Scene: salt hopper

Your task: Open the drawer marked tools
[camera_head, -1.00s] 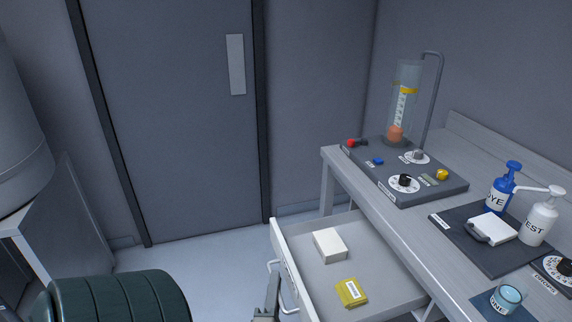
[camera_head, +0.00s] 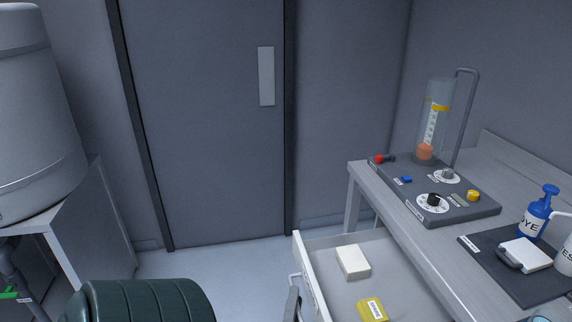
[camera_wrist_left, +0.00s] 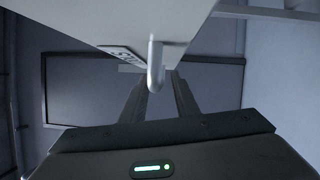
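The pulled-out drawer (camera_head: 308,262) under the bench holds a white box (camera_head: 352,262) and a yellow labelled packet (camera_head: 372,309). Its front faces left; the label there is too oblique to read in the head view. My left gripper (camera_head: 293,306) is low beside the drawer front, at the handle (camera_head: 293,284). In the left wrist view, the fingers of my left gripper (camera_wrist_left: 161,93) stand apart, with the light handle (camera_wrist_left: 155,66) hanging at the gap between them. A partly hidden label (camera_wrist_left: 121,53) is on the drawer front. I cannot tell whether the fingers touch the handle. My right gripper is not in view.
The bench (camera_head: 400,222) carries a dial panel (camera_head: 432,190), a clear tube (camera_head: 434,120) and a blue dye bottle (camera_head: 536,214). A large grey barrel (camera_head: 38,110) stands at the left. A dark green ribbed round object (camera_head: 145,302) is at the bottom. Floor before the door is clear.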

